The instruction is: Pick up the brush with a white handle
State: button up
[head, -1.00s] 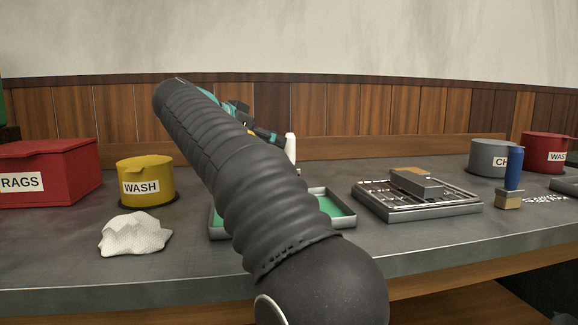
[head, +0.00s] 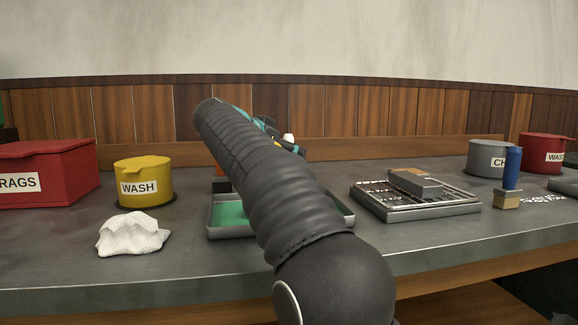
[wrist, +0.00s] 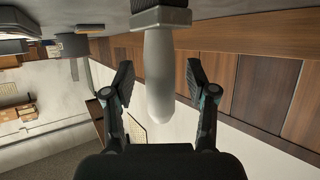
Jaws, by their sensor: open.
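The white-handled brush (wrist: 158,80) stands between the spread fingers of my gripper (wrist: 159,70) in the wrist view. Its pale handle lies in the gap, with room on both sides. Its grey head end (wrist: 161,18) is at the top of that view, by the bench top. My gripper is open and holds nothing.
A green-lined tray (head: 230,235) lies partly behind my arm. A yellow WASH tin (head: 144,182), red RAGS box (head: 45,172) and white rag (head: 133,234) are left.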

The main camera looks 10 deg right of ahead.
grip_shut()
notch_tip(320, 180, up, 10)
jog(key=p, duration=0.4)
dwell(0.3)
